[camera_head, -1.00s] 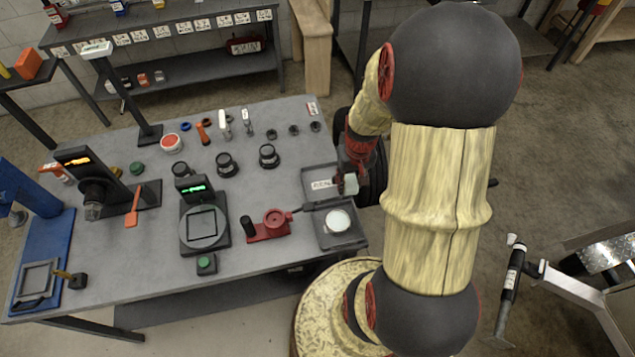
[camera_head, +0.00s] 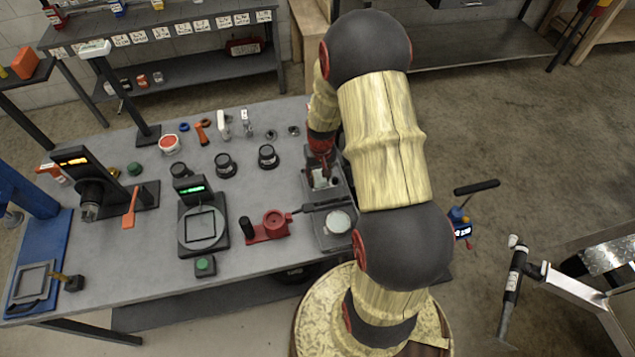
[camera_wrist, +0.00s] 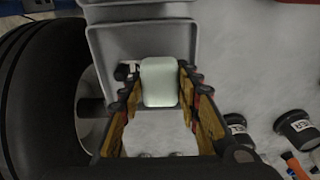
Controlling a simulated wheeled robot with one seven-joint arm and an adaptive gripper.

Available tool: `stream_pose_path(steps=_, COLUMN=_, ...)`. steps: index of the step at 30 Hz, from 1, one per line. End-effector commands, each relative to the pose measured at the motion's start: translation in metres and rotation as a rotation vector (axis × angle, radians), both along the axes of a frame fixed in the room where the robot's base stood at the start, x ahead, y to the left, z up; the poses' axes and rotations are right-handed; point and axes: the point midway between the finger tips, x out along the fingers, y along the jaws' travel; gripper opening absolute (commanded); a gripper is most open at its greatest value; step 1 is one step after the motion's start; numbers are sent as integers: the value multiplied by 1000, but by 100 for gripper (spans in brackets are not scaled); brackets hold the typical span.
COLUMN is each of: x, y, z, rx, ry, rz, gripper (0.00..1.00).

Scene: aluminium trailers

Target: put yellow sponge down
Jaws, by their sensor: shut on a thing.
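A pale, greenish-white block (camera_wrist: 160,82), the likely sponge though it does not look yellow, is between the fingers of my gripper (camera_wrist: 160,98). In the head view the block (camera_head: 321,181) shows small and partly hidden at the end of my gripper (camera_head: 321,166), over the upper part of a grey tray at the table's right end. In the wrist view the block overlaps the grey tray (camera_wrist: 142,40). I cannot tell whether it touches the tray.
A lower grey tray (camera_head: 322,236) holds a round white thing (camera_head: 339,222). A red fixture (camera_head: 268,226) and a scale (camera_head: 204,232) stand to the left. Several black-capped jars (camera_head: 268,158) are further back. A large black tyre (camera_wrist: 35,100) is close at left in the wrist view.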

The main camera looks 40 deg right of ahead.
Motion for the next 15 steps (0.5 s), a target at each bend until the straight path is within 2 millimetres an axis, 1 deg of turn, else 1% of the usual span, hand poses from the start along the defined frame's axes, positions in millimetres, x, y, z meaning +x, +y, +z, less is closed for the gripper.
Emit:
stream_pose_path(steps=5, x=7, y=0, z=-9, rx=0, ry=1, rz=0, gripper=5)
stream_pose_path(steps=6, x=9, y=0, z=-12, rx=0, ry=0, rz=0, gripper=5)
stream_pose_path(steps=9, x=7, y=1, z=-27, rx=1, ry=3, rz=-1, gripper=5)
stream_pose_path(steps=12, x=8, y=0, z=-39, rx=0, ry=0, rz=-1, gripper=5)
stream_pose_path(steps=15, x=8, y=0, z=-40, rx=0, ry=-1, rz=-1, gripper=5)
